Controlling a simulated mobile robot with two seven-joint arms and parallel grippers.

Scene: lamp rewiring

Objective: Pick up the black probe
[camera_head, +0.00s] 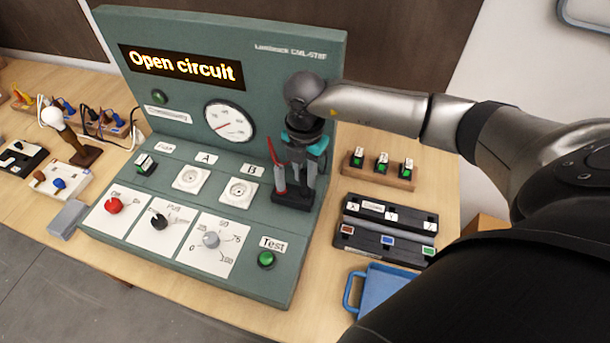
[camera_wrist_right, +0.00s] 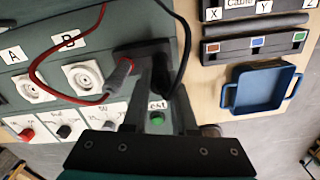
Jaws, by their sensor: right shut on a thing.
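The black probe is mostly hidden between the fingers of my right gripper (camera_head: 297,178). Its black cable (camera_wrist_right: 187,45) curves down to the jaws in the right wrist view. The gripper points down and is shut on the probe, at the dark holder (camera_head: 290,201) on the right side of the green panel. I cannot tell whether the probe's tip is still in the holder. The red probe (camera_head: 276,170) stands just left of the gripper, and it also shows with its red cable in the right wrist view (camera_wrist_right: 118,78). My left gripper is not in view.
The green test panel (camera_head: 290,95) reads "Open circuit". Sockets A and B (camera_head: 238,191), knobs and a green Test button (camera_head: 266,259) are near the gripper.

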